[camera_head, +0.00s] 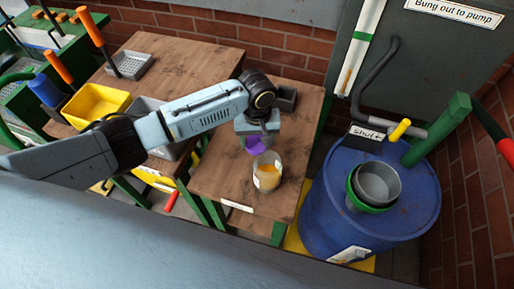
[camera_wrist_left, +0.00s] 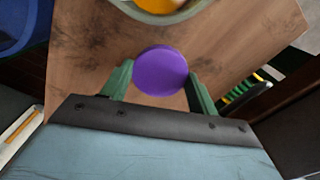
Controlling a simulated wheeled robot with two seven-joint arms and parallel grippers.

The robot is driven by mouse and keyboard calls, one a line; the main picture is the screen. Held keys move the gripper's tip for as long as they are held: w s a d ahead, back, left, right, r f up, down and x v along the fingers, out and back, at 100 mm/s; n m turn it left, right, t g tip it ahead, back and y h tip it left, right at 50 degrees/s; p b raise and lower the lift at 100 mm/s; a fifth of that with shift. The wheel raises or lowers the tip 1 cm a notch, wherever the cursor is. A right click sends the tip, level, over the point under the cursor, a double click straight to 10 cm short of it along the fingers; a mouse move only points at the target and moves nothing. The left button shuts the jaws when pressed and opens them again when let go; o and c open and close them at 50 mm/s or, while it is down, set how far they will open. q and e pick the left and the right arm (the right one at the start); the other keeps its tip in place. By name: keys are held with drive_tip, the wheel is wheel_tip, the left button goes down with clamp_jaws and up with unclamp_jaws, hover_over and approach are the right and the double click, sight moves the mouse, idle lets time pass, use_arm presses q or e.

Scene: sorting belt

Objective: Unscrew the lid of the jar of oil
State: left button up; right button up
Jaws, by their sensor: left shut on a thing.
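The jar of oil (camera_head: 267,176) stands upright on the small wooden table, with orange oil inside. Its top looks uncovered. Part of the jar (camera_wrist_left: 160,16) also shows at the top edge of the left wrist view. The purple round lid (camera_wrist_left: 160,71) is between the two green fingers of my left gripper (camera_wrist_left: 159,84), which is shut on it. In the head view the lid (camera_head: 254,147) is just behind the jar, apart from it. The gripper partly hides the lid there. My right gripper is not in view.
A blue barrel (camera_head: 368,222) with a grey pot in a green funnel (camera_head: 377,183) stands right of the wooden table (camera_head: 222,179). A dark tray (camera_head: 286,97) lies at the table's back. A yellow bin (camera_head: 96,104) and a grey bin stand to the left.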

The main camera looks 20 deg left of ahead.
sight(257, 143)
use_arm(q)
drive_tip(key=shift+f+b, duration=0.45)
drive_tip(key=shift+f, duration=1.5)
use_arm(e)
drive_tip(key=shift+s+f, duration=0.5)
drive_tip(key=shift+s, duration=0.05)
use_arm(q)
drive_tip(key=shift+f, duration=0.1)
drive_tip(key=o, duration=1.1)
wheel_tip(257, 143, up, 12)
drive_tip(key=p, duration=0.2)
drive_tip(key=shift+p, duration=0.3)
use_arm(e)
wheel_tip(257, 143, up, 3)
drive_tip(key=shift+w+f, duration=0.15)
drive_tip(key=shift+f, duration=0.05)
use_arm(q)
drive_tip(key=shift+r, duration=0.2)
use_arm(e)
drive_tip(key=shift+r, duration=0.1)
